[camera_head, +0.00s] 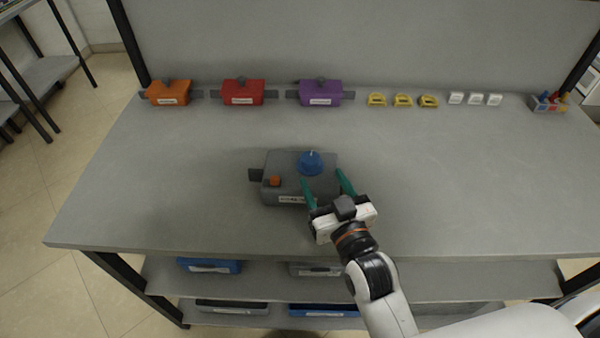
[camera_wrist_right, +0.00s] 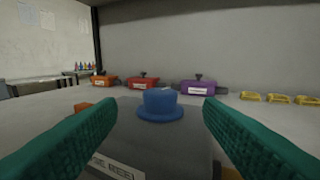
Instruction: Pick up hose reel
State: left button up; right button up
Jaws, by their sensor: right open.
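No plain hose reel can be made out. A blue round piece with a wide rim (camera_head: 311,162), perhaps the reel, sits on top of a grey box (camera_head: 278,187) in the middle of the bench. In the right wrist view the blue piece (camera_wrist_right: 160,104) is centred between the fingers, farther off than their tips. The grey box also carries a small orange block (camera_head: 274,181) and a white label. My right gripper (camera_head: 323,177) is open and empty, its green fingers reaching over the box's right part, short of the blue piece. My left gripper is not in view.
Along the back of the bench (camera_head: 450,190) stand orange (camera_head: 168,93), red (camera_head: 242,92) and purple (camera_head: 320,93) boxes, yellow pieces (camera_head: 402,100), white pieces (camera_head: 475,99) and a small holder (camera_head: 550,102). Bins sit on shelves below. The bench is clear left and right of the grey box.

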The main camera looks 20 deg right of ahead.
aim_at(314, 164)
jog(key=shift+w, duration=0.9)
jog(key=w, duration=0.3)
jog(key=w+p, duration=0.1)
jog(key=w, duration=0.1)
jog(key=shift+w+a, duration=0.3)
jog(key=shift+w+f, duration=0.1)
jog(key=shift+w, duration=0.15)
jog(key=shift+s, duration=0.1)
jog(key=shift+c, duration=0.5)
grip_shut()
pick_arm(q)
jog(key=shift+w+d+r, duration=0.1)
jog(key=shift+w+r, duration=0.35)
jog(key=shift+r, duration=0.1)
